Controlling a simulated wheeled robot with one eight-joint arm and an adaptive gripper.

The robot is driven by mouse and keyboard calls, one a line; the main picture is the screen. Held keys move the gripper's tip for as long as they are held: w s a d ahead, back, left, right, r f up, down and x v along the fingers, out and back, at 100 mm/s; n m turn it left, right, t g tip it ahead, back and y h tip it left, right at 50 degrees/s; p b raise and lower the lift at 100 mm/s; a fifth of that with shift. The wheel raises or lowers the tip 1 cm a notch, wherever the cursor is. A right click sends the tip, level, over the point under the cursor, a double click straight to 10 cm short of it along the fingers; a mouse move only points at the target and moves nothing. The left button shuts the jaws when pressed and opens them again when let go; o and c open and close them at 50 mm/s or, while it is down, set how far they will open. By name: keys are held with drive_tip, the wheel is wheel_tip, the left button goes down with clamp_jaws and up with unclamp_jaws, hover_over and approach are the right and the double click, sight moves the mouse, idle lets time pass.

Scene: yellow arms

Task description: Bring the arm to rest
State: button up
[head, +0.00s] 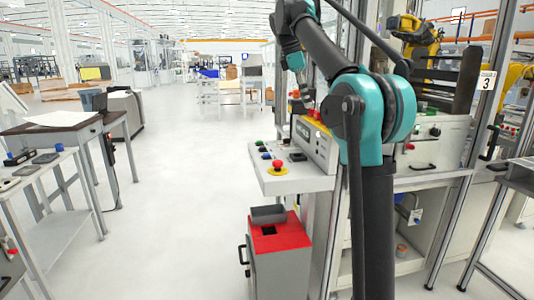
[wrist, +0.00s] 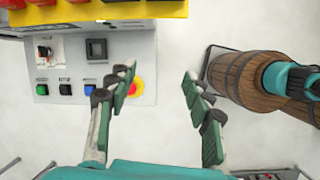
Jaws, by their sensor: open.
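My arm, teal and dark grey, rises at the right of the head view, bends at a teal elbow and reaches up and away to the left. My gripper (head: 303,97) hangs small at its far end, above and behind the control panel (head: 262,184). In the wrist view my gripper (wrist: 160,82) has its two green-padded fingers spread wide, with nothing between them. The control panel (wrist: 105,75) lies below it at the left. The red stop button (wrist: 138,87) on its yellow base is close beside the left finger in that picture. No contact is visible.
A red-topped grey cabinet (head: 290,236) stands below the panel. Metal framing posts (head: 484,130) and a yellow robot arm (head: 415,32) are at the right. Work tables (head: 62,131) stand at the left. The white floor (head: 185,190) between is clear.

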drive_tip(key=s+d+f+m+y, duration=0.1)
drive_tip(key=s+d+f+m, duration=0.15)
drive_tip(key=f, duration=0.65)
drive_tip(key=s+d+f+m+t+y, duration=0.1)
drive_tip(key=s+f+m, duration=0.3)
drive_tip(key=f, duration=0.5)
drive_tip(key=s+d+f+m, duration=0.1)
drive_tip(key=s+f+m, duration=0.2)
drive_tip(key=f, duration=0.5)
drive_tip(key=s+d+f+m+t+y, duration=0.1)
drive_tip(key=s+f+m, duration=0.7)
drive_tip(key=s+f, duration=1.4)
drive_tip(key=shift+d+f+t+y, duration=0.25)
drive_tip(key=shift+f+t+y, duration=0.15)
drive_tip(key=shift+f+t, duration=0.1)
